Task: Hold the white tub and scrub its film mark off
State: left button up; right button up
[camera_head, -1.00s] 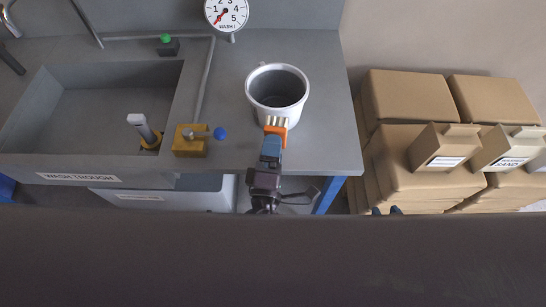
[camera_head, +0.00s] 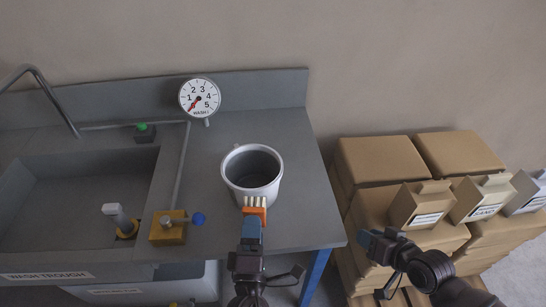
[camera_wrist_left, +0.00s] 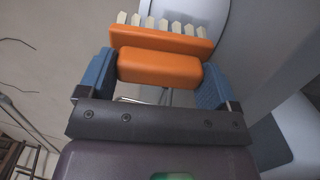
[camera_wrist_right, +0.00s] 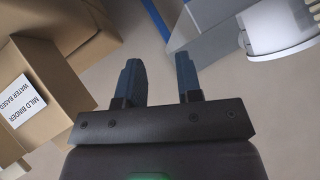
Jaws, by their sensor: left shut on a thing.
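The white tub (camera_head: 252,168) stands upright and open on the grey bench, with its handle at the back. I cannot make out a film mark on the visible parts. My left gripper (camera_head: 250,226) is shut on an orange brush (camera_head: 255,211) with pale bristles, which also shows across the fingers in the left wrist view (camera_wrist_left: 160,67). The bristles are at the tub's near wall; I cannot tell whether they touch. My right gripper (camera_head: 377,243) is open and empty, to the right of the bench, its fingers apart in the right wrist view (camera_wrist_right: 160,82).
The wash trough (camera_head: 70,200) is at the left, with a yellow block and blue-knobbed lever (camera_head: 168,228) beside it. A dial (camera_head: 199,97) stands behind the tub. The bench right of the tub is clear.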

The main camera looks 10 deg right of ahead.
jog(key=w+a+r+n+g+y, duration=0.2)
jog(key=w+a+r, duration=0.2)
jog(key=w, duration=0.1)
jog(key=n+g+h, duration=0.6)
jog(key=n+g, duration=0.2)
jog(key=n, duration=1.8)
send_near(271, 192)
jog(key=f, duration=0.8)
jog(key=shift+w+a+f, duration=0.15)
jog(key=shift+a+f, duration=0.05)
jog(key=shift+f, duration=0.05)
jog(key=shift+c, duration=0.5)
grip_shut()
